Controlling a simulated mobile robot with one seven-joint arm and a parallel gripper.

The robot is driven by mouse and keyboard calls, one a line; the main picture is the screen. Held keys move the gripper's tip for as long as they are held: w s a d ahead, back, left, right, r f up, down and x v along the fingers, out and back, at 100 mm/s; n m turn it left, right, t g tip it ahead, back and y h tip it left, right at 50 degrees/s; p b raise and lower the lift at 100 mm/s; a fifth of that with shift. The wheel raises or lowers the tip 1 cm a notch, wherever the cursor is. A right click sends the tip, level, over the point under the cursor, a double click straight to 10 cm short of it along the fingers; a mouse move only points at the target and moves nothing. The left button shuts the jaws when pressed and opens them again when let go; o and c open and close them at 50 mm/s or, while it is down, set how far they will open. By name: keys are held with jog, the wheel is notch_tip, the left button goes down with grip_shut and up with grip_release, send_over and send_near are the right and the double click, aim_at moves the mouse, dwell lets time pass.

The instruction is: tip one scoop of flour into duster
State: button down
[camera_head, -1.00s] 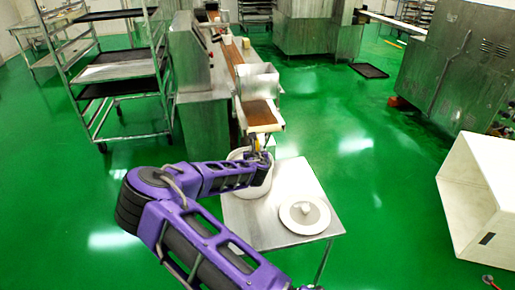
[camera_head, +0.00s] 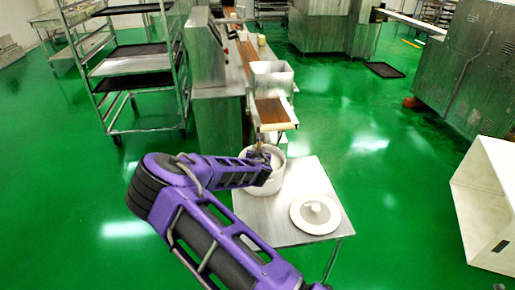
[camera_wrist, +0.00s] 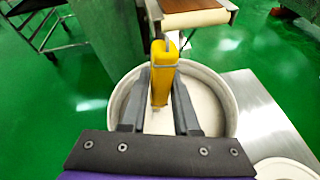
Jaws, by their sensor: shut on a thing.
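My gripper (camera_wrist: 160,82) is shut on a yellow handle (camera_wrist: 163,62), which I take to be the scoop's. The handle stands nearly upright between the fingers. The scoop's bowl cannot be made out. A round white tub (camera_wrist: 226,105) with pale flour (camera_wrist: 206,108) is below the gripper; in the head view the tub (camera_head: 272,183) stands on the small steel table, partly behind my arm. An open-looking steel box (camera_head: 271,78) sits over the conveyor beyond the tub; I cannot tell for sure that it is the duster.
A white lid (camera_head: 315,214) with a knob lies on the steel table (camera_head: 275,232), right of the tub. The conveyor end (camera_head: 274,116) is just beyond the tub. A tray rack (camera_head: 130,66) stands at left, a white bin (camera_head: 490,200) at right.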

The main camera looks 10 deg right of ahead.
jog(key=d+m+y, duration=0.1)
jog(key=d+m, duration=0.1)
jog(key=d+m+y, duration=0.4)
jog(key=d, duration=0.1)
jog(key=shift+s+f+m+t, duration=0.1)
jog(key=shift+f+m+t, duration=0.2)
jog(key=shift+m, duration=0.1)
notch_tip(320, 180, up, 7)
jog(key=d+m+y+p, duration=0.1)
jog(key=p, duration=0.3)
jog(key=shift+d+r, duration=0.2)
jog(key=shift+d, duration=0.1)
jog(key=shift+s, duration=0.1)
dwell(0.9)
